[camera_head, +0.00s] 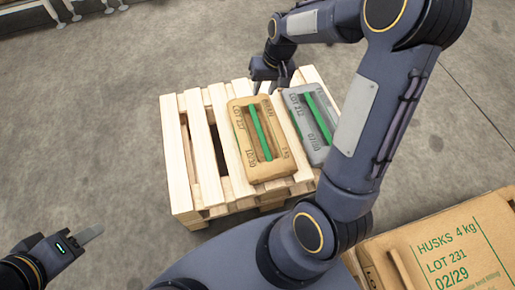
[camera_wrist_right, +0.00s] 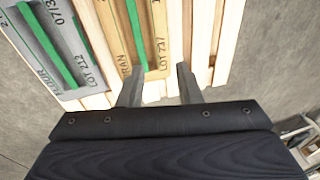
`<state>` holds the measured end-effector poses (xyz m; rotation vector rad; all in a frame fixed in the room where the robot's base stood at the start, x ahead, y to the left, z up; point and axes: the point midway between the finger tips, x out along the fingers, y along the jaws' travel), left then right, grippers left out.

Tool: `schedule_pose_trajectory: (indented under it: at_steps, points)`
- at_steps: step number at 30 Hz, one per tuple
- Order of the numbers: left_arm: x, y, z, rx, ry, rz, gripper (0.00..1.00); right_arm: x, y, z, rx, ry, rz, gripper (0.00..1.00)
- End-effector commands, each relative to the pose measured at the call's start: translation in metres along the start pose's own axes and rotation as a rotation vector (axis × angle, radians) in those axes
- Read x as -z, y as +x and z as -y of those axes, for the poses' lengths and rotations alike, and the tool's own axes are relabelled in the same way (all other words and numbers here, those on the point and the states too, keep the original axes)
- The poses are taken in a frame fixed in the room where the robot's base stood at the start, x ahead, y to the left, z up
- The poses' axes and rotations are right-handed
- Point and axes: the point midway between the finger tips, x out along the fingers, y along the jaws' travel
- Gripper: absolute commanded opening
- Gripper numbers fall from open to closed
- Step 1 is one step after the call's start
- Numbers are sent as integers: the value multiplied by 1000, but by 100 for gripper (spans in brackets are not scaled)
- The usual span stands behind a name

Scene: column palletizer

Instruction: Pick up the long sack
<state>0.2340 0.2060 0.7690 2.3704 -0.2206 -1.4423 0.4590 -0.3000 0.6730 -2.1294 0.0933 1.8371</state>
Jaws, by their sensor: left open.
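A larger tan package marked HUSKS 4 kg (camera_head: 450,245) is at the lower right, cut off by the frame. My right gripper (camera_head: 274,86) is at the far end of the tan sack. In the right wrist view its fingers (camera_wrist_right: 160,92) are apart, about the end of the tan sack (camera_wrist_right: 137,35); contact is unclear. My left gripper (camera_head: 95,236) is open and empty, lower left.
The pallet's left slats are bare, with gaps between them. My right arm passes over the pallet's right side and hides part of the grey sack. Concrete floor (camera_head: 90,110) is clear to the left. A rack-like structure (camera_head: 60,15) stands at the far upper left.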

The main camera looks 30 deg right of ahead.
Motion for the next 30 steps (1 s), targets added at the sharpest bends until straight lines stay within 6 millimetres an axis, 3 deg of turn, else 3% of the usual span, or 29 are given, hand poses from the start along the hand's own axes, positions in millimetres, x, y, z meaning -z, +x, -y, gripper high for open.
schedule_pose_trajectory:
  at_steps: [1, 3, 6, 9, 13, 23, 30]
  points:
    - [-17, 34, 15, 0, 0, 0, 45, 9, 69, -15, -39, -2, 33, 32]
    - [-26, 51, 23, 0, 0, 0, 45, 21, 122, -28, -83, -6, 60, 32]
    - [-35, 70, 32, 0, 0, 0, 45, 32, 183, -42, -138, -19, 90, 32]
    - [-41, 81, 37, 0, 0, 0, 45, 37, 224, -52, -175, -31, 108, 32]
    - [-44, 87, 40, 0, 0, -1, 45, 39, 250, -58, -198, -42, 120, 32]
    - [-49, 98, 45, 0, 0, -1, 45, 36, 282, -64, -201, -44, 123, 32]
    - [-58, 115, 53, 0, 0, 0, 45, 32, 318, -68, -201, -44, 124, 32]
